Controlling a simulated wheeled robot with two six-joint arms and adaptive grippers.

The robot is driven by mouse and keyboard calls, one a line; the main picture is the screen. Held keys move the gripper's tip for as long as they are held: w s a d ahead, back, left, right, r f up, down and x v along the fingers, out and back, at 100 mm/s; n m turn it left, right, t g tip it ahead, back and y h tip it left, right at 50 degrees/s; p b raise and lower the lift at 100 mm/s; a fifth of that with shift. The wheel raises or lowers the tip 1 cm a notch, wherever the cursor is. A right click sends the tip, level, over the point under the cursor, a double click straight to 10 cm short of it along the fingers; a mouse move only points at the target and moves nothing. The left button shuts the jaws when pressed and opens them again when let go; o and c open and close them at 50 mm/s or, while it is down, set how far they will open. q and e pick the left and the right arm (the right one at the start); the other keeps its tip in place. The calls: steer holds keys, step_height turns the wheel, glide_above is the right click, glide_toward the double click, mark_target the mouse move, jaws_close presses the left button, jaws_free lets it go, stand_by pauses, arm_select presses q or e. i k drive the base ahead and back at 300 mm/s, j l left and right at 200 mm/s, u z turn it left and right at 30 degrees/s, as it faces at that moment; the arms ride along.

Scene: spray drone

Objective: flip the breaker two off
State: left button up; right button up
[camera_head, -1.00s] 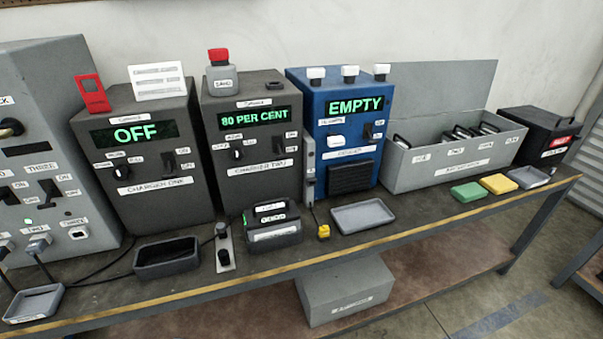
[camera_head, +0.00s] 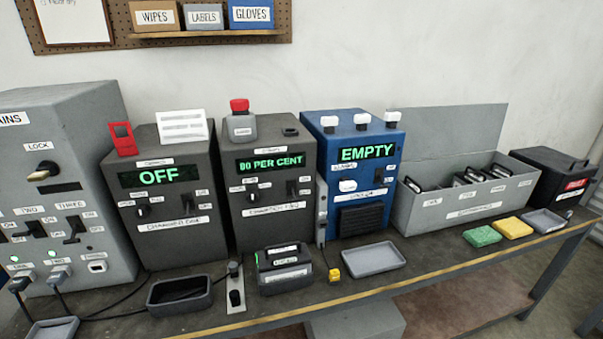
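The grey mains box (camera_head: 95,130) stands at the far left of the bench, cut off by the left picture edge. On its front, under the label TWO, is the dark breaker two switch (camera_head: 36,228). Its exact lever position is too small to tell. To its right, under the label THREE, is the breaker three switch (camera_head: 76,228). A lock knob (camera_head: 43,170) sits above them. Below are lit green lights (camera_head: 53,253) and sockets with black plugs and cables. Neither of my grippers is in view.
Charger one (camera_head: 170,185) reads OFF, charger two (camera_head: 265,190) reads 80 PER CENT, and the blue unit (camera_head: 365,165) reads EMPTY. A dark tray (camera_head: 180,307), a switch plate (camera_head: 235,300) and a battery (camera_head: 285,285) stand near the bench front. The pegboard shelf (camera_head: 206,35) hangs above.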

mark_target(28, 232)
steer(key=u, duration=1.8)
